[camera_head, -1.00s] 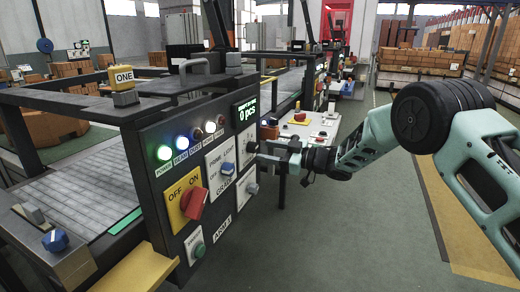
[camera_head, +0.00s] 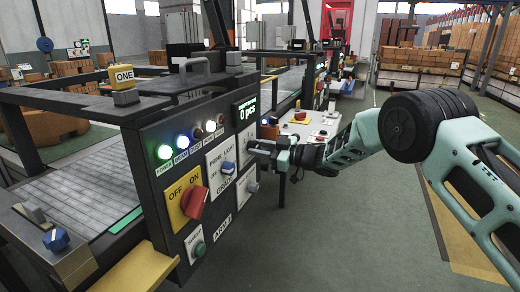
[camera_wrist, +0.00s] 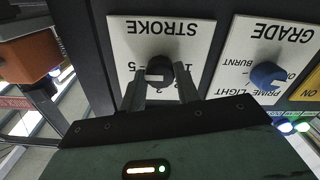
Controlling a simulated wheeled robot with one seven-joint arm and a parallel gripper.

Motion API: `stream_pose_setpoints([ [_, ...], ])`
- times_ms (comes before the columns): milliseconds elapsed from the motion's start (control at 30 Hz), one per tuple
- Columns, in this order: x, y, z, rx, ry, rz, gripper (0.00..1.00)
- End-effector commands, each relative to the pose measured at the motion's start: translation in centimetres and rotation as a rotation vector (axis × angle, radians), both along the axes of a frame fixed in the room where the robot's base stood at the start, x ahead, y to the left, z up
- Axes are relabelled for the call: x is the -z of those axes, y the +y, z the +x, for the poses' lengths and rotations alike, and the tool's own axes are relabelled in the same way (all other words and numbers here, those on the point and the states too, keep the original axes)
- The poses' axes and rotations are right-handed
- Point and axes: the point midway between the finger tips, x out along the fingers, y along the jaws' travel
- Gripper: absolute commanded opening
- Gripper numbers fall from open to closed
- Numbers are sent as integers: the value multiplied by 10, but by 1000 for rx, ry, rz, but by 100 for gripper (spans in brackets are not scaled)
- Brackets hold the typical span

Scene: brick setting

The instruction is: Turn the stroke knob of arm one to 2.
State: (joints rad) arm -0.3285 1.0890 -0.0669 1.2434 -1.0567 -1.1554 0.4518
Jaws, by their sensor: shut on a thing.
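The dark stroke knob (camera_wrist: 158,73) sits on the white STROKE plate (camera_wrist: 128,38), which is upside down in the wrist view. My gripper (camera_wrist: 159,82) has one finger on each side of the knob and is shut on it. A pale mark shows on the knob, but the number it points to is hard to read, as the fingers cover part of the scale. In the head view my gripper (camera_head: 258,147) is at the right side of the ARM 1 panel (camera_head: 152,150), in front of the STROKE plate (camera_head: 246,135). The knob is mostly hidden there.
The blue GRADE knob (camera_head: 228,168) is close by on the left, with the red OFF/ON switch (camera_head: 195,201) beyond it. Another knob (camera_head: 253,187) is just below my gripper. The green floor (camera_head: 330,235) to the right is clear.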

Motion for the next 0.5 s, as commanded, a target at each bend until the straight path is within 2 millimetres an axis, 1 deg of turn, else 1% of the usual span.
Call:
stream_pose_setpoints([
  [267, 3, 0, 0, -1, -89, -33, 9],
  [500, 5, 0, 0, -1, -268, -98, 9],
])
